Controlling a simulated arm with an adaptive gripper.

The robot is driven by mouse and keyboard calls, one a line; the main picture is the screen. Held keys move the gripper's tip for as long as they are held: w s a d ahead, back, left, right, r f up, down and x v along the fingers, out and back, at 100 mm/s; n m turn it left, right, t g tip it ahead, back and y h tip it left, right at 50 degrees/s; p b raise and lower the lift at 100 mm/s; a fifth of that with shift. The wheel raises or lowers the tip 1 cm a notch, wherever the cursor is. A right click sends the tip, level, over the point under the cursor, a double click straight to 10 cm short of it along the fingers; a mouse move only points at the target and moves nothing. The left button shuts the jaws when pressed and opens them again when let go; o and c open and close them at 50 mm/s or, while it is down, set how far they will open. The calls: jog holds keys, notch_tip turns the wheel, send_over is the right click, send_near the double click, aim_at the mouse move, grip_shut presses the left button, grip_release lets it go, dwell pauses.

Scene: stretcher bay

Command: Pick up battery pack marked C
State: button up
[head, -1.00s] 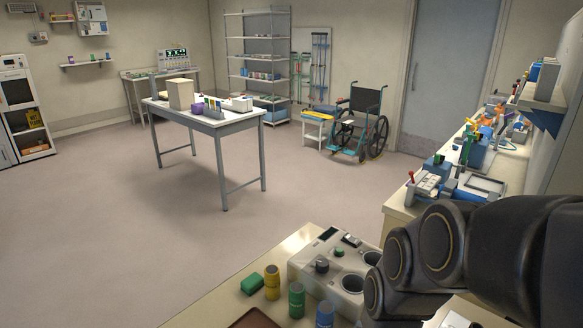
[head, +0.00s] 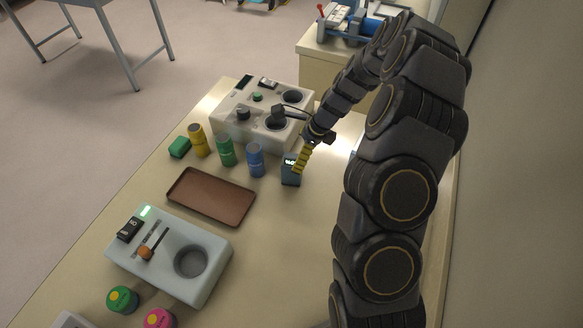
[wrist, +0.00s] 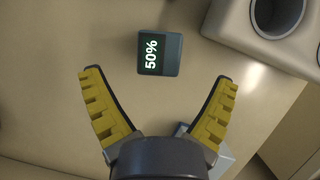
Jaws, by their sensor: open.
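Upright yellow (head: 199,141), green (head: 226,151) and blue (head: 255,160) cylinders stand in a row on the bench in the head view. No letter C can be read on them or on anything else, so I cannot tell which thing is the pack marked C. My gripper (head: 299,165) is at the right end of this row, by a small dark box (head: 291,178) with a lit display. In the wrist view the box (wrist: 160,53) reads 50%. My gripper (wrist: 160,78) is open and empty there, its yellow fingers apart, with the box just beyond the fingertips.
A grey-white unit with round wells (head: 228,112) stands behind the row. A green block (head: 179,147) lies left of it. In front are an empty brown tray (head: 211,196) and a pale device with a round well (head: 207,281). Green and pink round items sit nearer. Bench right of the tray is clear.

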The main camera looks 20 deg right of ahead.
aim_at(289, 166)
jog(key=x, duration=0.7)
jog(key=shift+s, duration=0.1)
jog(key=shift+d, duration=0.1)
jog(key=c, duration=1.1)
